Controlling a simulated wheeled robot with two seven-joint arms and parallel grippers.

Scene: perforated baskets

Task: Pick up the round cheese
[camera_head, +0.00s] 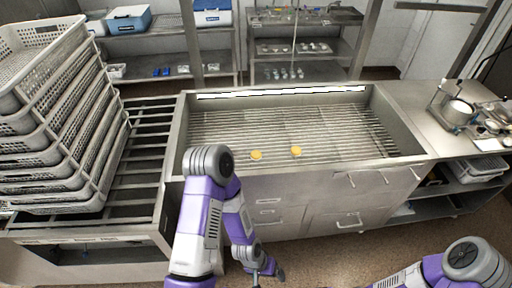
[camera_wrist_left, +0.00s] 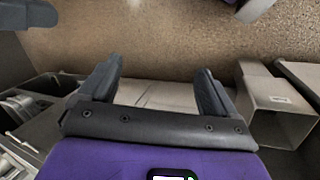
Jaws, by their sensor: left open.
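Two small round yellow cheeses lie on the slatted metal rack (camera_head: 330,130) of the sink-like counter. One round cheese (camera_head: 256,155) is near the front edge; the other round cheese (camera_head: 296,151) is just to its right. They are apart from each other. My left gripper (camera_head: 262,272) hangs low in front of the counter, below and well short of both cheeses. In the left wrist view its two fingers (camera_wrist_left: 158,82) are spread with nothing between them. Only a part of my right arm shows at the lower right; its gripper is out of frame.
A tall stack of perforated baskets (camera_head: 60,120) stands on a slatted table at the left. The counter's front wall with drawers (camera_head: 300,200) stands between my left gripper and the rack. A side counter at the right holds a pot (camera_head: 457,112). Shelves line the back.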

